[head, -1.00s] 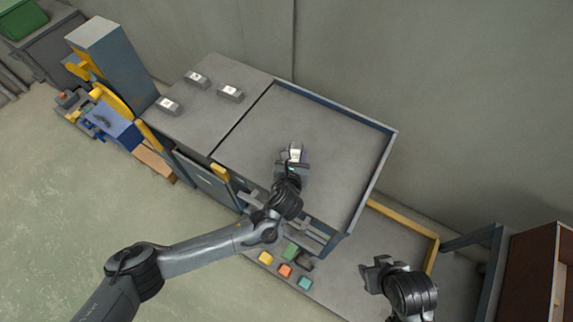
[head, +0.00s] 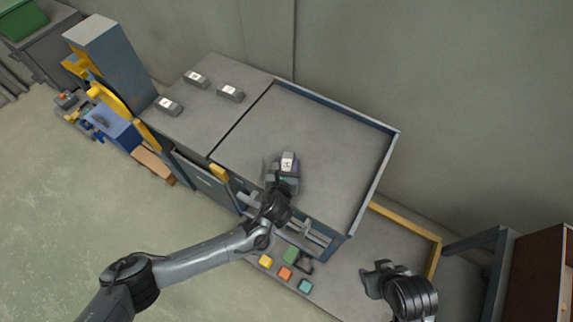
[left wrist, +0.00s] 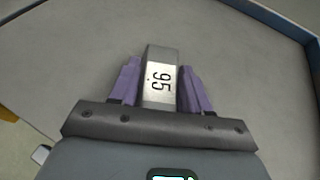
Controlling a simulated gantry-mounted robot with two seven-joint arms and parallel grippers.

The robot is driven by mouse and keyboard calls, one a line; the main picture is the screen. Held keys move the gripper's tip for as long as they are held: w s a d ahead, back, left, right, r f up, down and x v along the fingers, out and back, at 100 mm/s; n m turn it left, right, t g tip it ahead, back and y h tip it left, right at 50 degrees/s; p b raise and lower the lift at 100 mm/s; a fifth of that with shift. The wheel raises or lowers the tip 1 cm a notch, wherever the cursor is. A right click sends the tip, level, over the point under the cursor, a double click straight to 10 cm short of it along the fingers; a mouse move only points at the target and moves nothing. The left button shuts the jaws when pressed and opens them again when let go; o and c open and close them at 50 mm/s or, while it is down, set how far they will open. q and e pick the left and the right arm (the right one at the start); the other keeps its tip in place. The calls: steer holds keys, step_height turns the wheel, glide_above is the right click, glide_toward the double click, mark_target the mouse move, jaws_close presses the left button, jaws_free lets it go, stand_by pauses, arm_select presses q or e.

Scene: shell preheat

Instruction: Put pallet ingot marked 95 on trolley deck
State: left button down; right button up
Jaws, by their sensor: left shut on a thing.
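The ingot marked 95 (left wrist: 161,75) is a grey block with a white top label. It sits between the purple fingers of my left gripper (left wrist: 161,88) in the left wrist view, and the gripper is shut on it. In the head view the ingot (head: 288,160) and left gripper (head: 285,172) are over the rimmed trolley deck (head: 325,135), towards its front left. I cannot tell whether the ingot touches the deck. My right gripper (head: 372,280) is at the lower right, over the lower grey surface; its jaw state is unclear.
Several other labelled ingots (head: 230,93) stand on the grey top (head: 205,115) left of the deck. The deck has a raised blue rim (head: 372,178). Coloured blocks (head: 285,272) lie below the deck's front edge. The rest of the deck is clear.

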arm_select(q)
steer(key=c, duration=1)
jaws_free()
steer(key=shift+f, duration=0.15)
steer(key=o, duration=0.5)
